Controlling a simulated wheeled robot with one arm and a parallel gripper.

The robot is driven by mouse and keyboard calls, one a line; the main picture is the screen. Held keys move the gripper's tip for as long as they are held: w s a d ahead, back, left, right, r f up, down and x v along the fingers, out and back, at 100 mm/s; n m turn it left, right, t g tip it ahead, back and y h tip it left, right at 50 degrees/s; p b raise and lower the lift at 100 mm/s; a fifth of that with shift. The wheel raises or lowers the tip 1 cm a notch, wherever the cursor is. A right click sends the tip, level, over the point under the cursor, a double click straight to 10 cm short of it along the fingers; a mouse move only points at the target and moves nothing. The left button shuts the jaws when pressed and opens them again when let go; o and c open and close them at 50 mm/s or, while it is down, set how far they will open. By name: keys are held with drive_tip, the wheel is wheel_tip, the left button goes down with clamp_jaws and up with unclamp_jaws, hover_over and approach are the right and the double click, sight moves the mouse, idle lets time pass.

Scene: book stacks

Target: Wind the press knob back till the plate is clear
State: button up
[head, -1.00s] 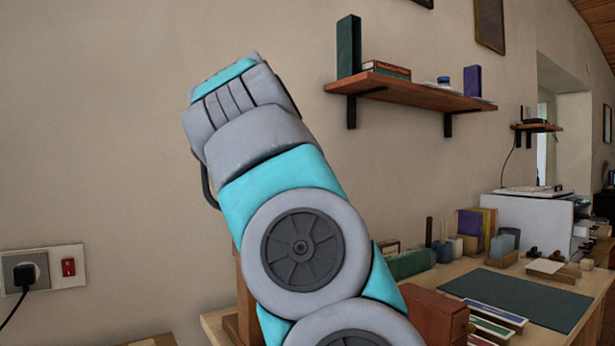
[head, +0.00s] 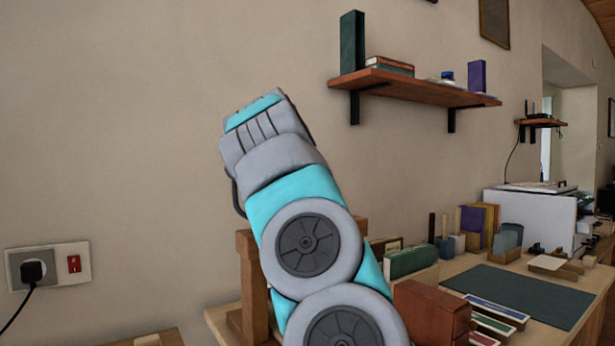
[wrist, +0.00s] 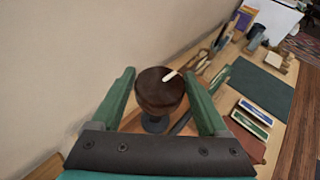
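A dark brown round press knob (wrist: 155,97) with a white mark on its top shows in the wrist view. It sits on a blue-grey stem (wrist: 154,124). My gripper (wrist: 159,74) has its two green fingers apart, one on each side of the knob, with small gaps visible. In the head view, part of the wooden press frame (head: 248,285) shows behind my arm. My arm hides the knob and my gripper there. The press plate is not visible in either view.
A bench holds a dark green mat (head: 520,297), a reddish-brown box (head: 430,312), a green block (head: 410,262) and several books (head: 478,222). A wall shelf (head: 420,88) hangs above. The wall is close behind the press.

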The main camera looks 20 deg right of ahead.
drive_tip(key=c, duration=1)
drive_tip(key=shift+o, duration=0.2)
drive_tip(key=shift+d+n+t+y+p, duration=0.1)
drive_tip(key=shift+n+t+y+p, duration=0.2)
drive_tip(key=shift+n+t+y, duration=0.3)
drive_tip(key=n+y, duration=0.2)
drive_tip(key=y, duration=0.1)
drive_tip(key=n+t+y, duration=0.1)
drive_tip(key=n+y, duration=0.2)
drive_tip(key=shift+f+t+p, duration=0.1)
drive_tip(key=shift+t+p, duration=0.2)
drive_tip(key=shift+p, duration=0.1)
drive_tip(key=shift+a+f+n+y, duration=0.1)
drive_tip(key=shift+a+n+y, duration=0.1)
drive_tip(key=shift+n+y, duration=1.95)
drive_tip(key=shift+n+g+y, duration=0.35)
drive_tip(key=shift+g+y, duration=0.05)
drive_tip(key=shift+y, duration=0.15)
drive_tip(key=shift+n+g+y, duration=0.6)
drive_tip(key=shift+n+y, duration=0.8)
